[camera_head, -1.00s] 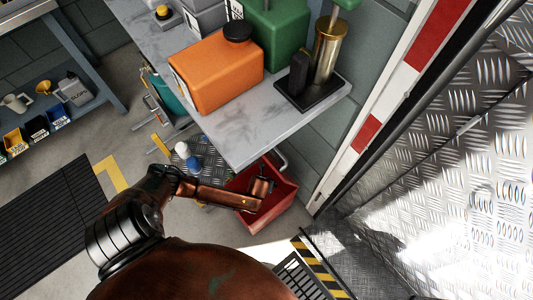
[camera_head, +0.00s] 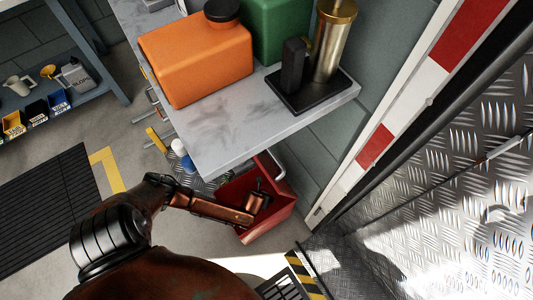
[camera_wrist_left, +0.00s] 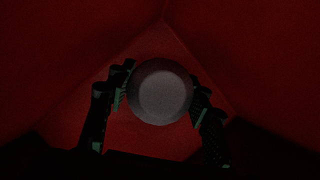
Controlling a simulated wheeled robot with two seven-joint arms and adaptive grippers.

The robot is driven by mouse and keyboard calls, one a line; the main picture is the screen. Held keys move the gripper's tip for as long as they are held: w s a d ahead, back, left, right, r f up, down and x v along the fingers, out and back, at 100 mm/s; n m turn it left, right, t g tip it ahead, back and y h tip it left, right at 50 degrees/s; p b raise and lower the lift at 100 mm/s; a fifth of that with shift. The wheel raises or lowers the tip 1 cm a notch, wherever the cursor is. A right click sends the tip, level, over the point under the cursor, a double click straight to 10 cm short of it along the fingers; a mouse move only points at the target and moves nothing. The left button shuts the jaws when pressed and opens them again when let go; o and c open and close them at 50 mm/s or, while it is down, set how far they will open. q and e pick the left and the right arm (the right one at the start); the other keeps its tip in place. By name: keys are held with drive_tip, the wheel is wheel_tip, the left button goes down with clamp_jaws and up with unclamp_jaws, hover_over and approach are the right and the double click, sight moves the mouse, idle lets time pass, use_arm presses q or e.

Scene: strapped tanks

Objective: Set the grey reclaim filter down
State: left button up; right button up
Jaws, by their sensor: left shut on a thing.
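The grey reclaim filter (camera_wrist_left: 160,92) shows in the left wrist view as a pale round end between the two dark fingers. My left gripper (camera_head: 258,201) is shut on it and points down into a red bin (camera_head: 281,208) on the floor. In the left wrist view, the bin's dark red walls (camera_wrist_left: 235,45) surround the filter and the fingers. The head view does not clearly show the filter; the gripper and the bin hide it. I cannot tell whether the filter touches the bin's floor. My right gripper is not in view.
A grey bench top (camera_head: 235,125) overhangs close to the bin. It holds an orange tank (camera_head: 195,62), a green tank (camera_head: 280,30) and a brass cylinder (camera_head: 333,45) on a black base. A blue-and-white bottle (camera_head: 182,155) stands left of the bin. A metal tread-plate wall is at right.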

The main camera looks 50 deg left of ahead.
use_arm(q)
drive_tip(key=shift+w, duration=0.1)
drive_tip(key=shift+f, duration=0.1)
drive_tip(key=o, duration=1.5)
drive_tip(key=shift+r, duration=0.4)
drive_tip(key=p+v, duration=0.4)
drive_tip(key=v, duration=0.2)
drive_tip(key=shift+r+p, duration=0.3)
drive_tip(key=shift+p, duration=0.05)
drive_tip(key=shift+s+p+v, duration=0.15)
drive_tip(key=shift+p+v, duration=0.6)
drive_tip(key=shift+v, duration=0.5)
drive_tip(key=shift+s+p+v, duration=0.15)
drive_tip(key=shift+p+v, duration=0.6)
drive_tip(key=shift+v, duration=0.45)
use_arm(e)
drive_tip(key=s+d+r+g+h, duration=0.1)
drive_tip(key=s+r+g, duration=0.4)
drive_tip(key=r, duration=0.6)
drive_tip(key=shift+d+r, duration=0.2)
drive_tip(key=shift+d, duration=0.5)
